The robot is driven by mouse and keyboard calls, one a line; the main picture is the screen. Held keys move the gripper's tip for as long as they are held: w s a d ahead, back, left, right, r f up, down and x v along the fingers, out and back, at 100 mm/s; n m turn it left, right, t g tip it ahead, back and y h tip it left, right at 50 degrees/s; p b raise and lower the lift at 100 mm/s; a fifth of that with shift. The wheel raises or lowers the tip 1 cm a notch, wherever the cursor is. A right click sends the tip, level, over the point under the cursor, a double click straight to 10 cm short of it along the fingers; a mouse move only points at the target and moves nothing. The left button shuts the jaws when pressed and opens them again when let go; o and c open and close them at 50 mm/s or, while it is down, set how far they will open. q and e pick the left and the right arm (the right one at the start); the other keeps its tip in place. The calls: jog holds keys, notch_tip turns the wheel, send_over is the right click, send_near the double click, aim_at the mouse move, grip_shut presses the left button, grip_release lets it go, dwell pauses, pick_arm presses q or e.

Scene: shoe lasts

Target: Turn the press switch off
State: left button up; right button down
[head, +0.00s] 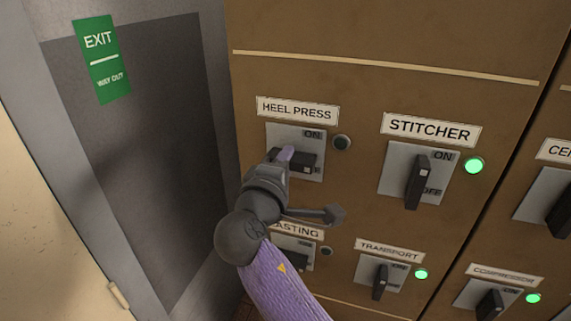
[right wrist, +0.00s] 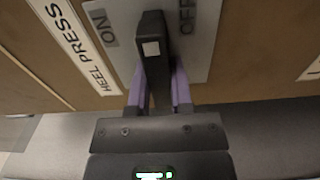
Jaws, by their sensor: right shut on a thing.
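The heel press switch has a black lever (head: 305,160) on a grey plate (head: 312,134) under the HEEL PRESS label (head: 298,110). The lever lies crosswise, roughly level, unlike the upright stitcher lever. Its round lamp (head: 342,143) is dark. My right gripper (head: 285,156) is shut on this lever. In the right wrist view the purple fingers (right wrist: 160,88) stand on either side of the lever (right wrist: 152,50), which lies between the ON and OFF marks. In the head view the gripper hides the lower left of the plate. My left gripper is not in view.
The stitcher switch (head: 418,174) to the right has a lit green lamp (head: 473,166). Below are the lasting switch (head: 295,252), partly behind my arm, the transport switch (head: 381,276) and the compressor switch (head: 490,303). A grey door (head: 140,170) with a green exit sign (head: 101,60) is at left.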

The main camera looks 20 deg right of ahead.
jog(key=shift+f, duration=0.1)
dwell(0.4)
jog(key=c, duration=0.5)
grip_release()
